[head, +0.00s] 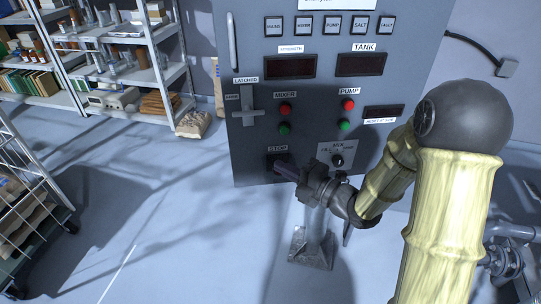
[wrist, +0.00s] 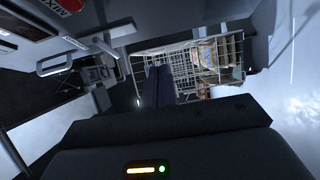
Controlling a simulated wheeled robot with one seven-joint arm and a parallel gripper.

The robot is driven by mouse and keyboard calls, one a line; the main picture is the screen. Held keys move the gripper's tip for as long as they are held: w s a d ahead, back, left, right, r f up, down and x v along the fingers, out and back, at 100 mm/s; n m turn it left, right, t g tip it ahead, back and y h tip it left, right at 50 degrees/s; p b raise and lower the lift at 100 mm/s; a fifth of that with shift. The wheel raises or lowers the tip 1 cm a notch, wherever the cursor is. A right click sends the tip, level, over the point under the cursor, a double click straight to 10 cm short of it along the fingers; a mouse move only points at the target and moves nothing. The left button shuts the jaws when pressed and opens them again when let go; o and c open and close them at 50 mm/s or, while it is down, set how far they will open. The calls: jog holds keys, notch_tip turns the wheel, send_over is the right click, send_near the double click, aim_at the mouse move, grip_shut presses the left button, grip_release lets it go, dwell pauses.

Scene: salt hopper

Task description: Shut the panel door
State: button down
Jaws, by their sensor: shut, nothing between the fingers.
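The grey panel door (head: 310,100) faces me in the head view, with lamps, displays and buttons on it. A pale vertical handle (head: 232,42) is at its upper left edge. A cross-shaped latch (head: 249,118) sits below it, near labels reading LATCHED and FREE; I cannot tell its setting. I cannot tell whether the door stands ajar. My gripper (head: 287,173) is shut and empty in front of the door's lower left part, by the STOP label; contact is unclear. Its dark fingers (wrist: 159,88) show together in the wrist view, with the panel face at the left.
A wire cart (head: 30,210) stands at the left, also in the wrist view (wrist: 180,65). Shelves (head: 110,55) hold boxes and books behind. A pale sack (head: 193,124) lies on the floor. A metal foot (head: 312,250) stands below my gripper.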

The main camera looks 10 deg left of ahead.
jog(key=p, duration=0.3)
send_near(242, 138)
jog(key=s+a, duration=0.2)
jog(key=a, duration=0.1)
jog(key=w, duration=0.1)
jog(key=w+a, duration=0.1)
jog(key=w+p, duration=0.1)
jog(key=shift+w+a, duration=0.3)
jog(key=shift+a, duration=0.05)
jog(key=shift+w+a+f, duration=0.1)
jog(key=shift+w+a, duration=0.1)
jog(key=shift+w, duration=0.35)
